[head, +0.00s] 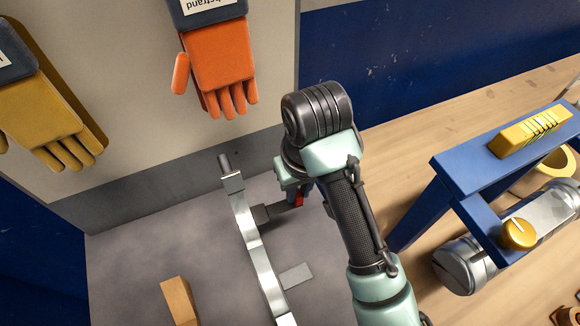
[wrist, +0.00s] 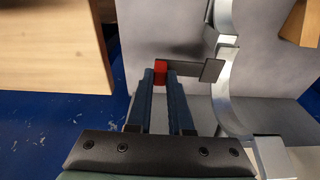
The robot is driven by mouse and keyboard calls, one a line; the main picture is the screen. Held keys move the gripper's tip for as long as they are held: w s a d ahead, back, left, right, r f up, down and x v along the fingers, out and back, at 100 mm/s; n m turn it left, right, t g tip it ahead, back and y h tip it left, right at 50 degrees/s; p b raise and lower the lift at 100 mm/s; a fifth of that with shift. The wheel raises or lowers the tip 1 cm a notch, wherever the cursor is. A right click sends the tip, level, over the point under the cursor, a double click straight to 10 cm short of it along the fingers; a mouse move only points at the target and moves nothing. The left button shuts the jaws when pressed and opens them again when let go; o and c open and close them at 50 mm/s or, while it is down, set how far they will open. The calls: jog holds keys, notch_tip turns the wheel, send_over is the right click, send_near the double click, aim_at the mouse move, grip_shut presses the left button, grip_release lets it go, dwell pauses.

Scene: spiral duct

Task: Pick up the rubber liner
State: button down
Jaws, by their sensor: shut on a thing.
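A small red piece (wrist: 160,68), which looks to be the rubber liner, is between the tips of my gripper's (wrist: 160,80) blue fingers in the wrist view. My gripper is shut on it. In the head view, only a bit of the red piece (head: 299,200) shows below my gripper (head: 302,192). A dark grey bar (wrist: 190,70) runs right from the red piece to a dark block beside a curved silver metal strip (wrist: 226,75). I cannot tell whether the bar and the red piece are joined, or whether the piece is clear of the surface.
The curved strip (head: 250,240) stands on a grey surface (head: 130,250) with a wooden block (head: 180,301) to its left. An orange glove (head: 218,60) and a yellow glove (head: 50,105) hang on the panel behind. A blue stand (head: 465,170) is at the right.

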jog(key=s+d, duration=0.5)
jog(key=s, duration=0.7)
jog(key=shift+s, duration=0.3)
